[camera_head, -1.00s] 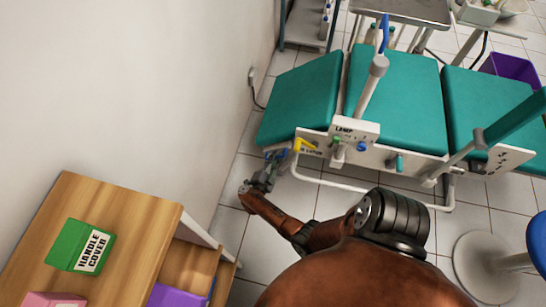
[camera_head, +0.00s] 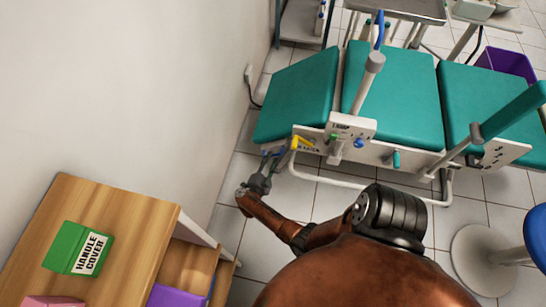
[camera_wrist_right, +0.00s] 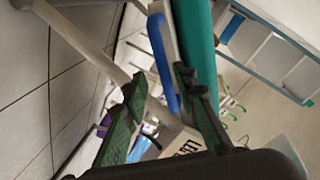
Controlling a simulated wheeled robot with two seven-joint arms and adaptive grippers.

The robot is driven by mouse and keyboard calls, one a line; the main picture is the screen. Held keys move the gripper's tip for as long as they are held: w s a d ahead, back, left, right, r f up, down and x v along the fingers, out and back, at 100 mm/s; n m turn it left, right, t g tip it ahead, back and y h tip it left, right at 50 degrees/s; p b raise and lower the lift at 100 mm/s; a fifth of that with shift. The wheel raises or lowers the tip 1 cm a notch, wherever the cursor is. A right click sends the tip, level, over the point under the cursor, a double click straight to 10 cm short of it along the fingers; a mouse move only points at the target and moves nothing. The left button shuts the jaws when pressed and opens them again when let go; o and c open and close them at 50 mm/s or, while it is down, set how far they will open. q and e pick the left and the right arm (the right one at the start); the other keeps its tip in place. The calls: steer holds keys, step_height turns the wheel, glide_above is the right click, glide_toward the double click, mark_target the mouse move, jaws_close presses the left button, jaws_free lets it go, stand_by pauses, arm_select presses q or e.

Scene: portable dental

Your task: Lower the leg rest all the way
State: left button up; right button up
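The teal dental chair has a left end section (camera_head: 297,95), which looks like the leg rest, beside the middle seat section (camera_head: 397,95). The left section's near edge dips slightly away from the seat's line. My right gripper (camera_head: 271,161) is just left of and below the lever, fingers apart. My left gripper is not in view.
A white panel (camera_head: 349,126) labelled LAMP has green and blue knobs. A grey post with a blue top (camera_head: 372,62) rises beside it. A white floor rail (camera_head: 350,185) runs below the chair. A wooden cabinet (camera_head: 120,205) and a white wall are at left.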

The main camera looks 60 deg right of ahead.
steer(key=s+a+r, duration=0.1)
steer(key=a, duration=0.8)
steer(key=shift+a+r, duration=0.25)
steer(key=shift+a, duration=0.15)
